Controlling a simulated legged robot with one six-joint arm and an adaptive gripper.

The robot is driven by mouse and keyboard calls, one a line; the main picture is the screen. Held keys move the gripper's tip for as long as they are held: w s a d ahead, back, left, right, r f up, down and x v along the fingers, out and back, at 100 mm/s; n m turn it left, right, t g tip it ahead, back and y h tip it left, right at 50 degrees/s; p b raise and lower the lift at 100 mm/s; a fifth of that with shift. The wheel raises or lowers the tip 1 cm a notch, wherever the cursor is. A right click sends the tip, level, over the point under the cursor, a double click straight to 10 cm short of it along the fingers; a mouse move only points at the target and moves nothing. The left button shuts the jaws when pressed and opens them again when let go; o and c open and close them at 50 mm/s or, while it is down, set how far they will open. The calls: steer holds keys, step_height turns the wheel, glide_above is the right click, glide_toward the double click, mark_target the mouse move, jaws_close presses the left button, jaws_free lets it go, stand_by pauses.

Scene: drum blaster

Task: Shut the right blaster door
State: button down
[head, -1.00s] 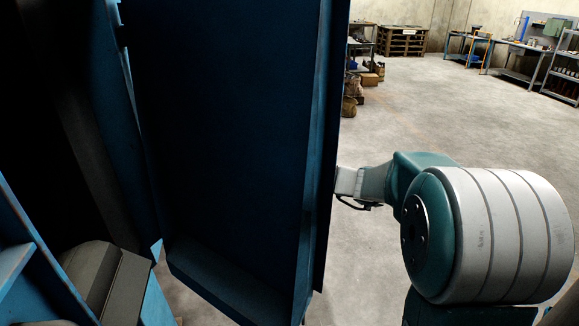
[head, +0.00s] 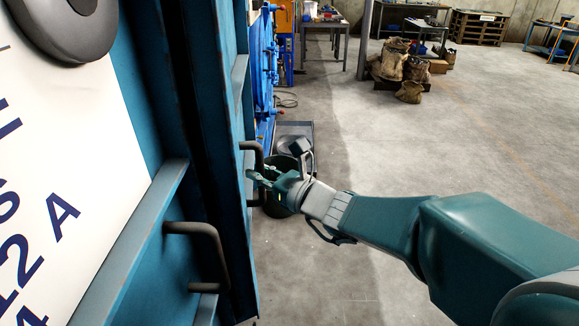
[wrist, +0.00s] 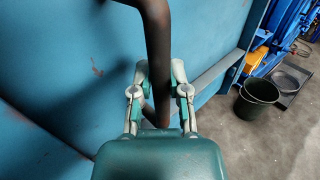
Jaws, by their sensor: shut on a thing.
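The right blaster door (head: 238,215) is a blue steel panel seen very edge-on at the left of the head view. In the wrist view its blue face (wrist: 60,85) fills the left and middle. Its dark bar handle (head: 259,157) stands out from the face, and the bar (wrist: 158,35) runs down between my fingers in the wrist view. My gripper (head: 260,177) is shut on this handle, with a finger on each side of it (wrist: 159,75). The door's far side is hidden. The door looks nearly in line with the neighbouring panel; I cannot tell whether it is fully closed.
A white lettered panel (head: 60,180) and a second dark handle (head: 207,252) are close on the left. Beyond the door stand a dark bucket (wrist: 257,96) and a tray (wrist: 290,78) on the floor. Sacks (head: 400,65) lie farther back. The floor to the right is open.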

steer(key=a, duration=0.4)
steer(key=shift+s+a, duration=0.2)
steer(key=shift+s, duration=0.1)
steer(key=shift+d, duration=0.2)
steer(key=shift+a, duration=0.1)
steer(key=c, duration=0.6)
jaws_free()
steer(key=shift+a, duration=0.2)
steer(key=shift+d, duration=0.1)
steer(key=shift+s+d, duration=0.15)
steer(key=shift+d, duration=0.1)
steer(key=v, duration=1.1)
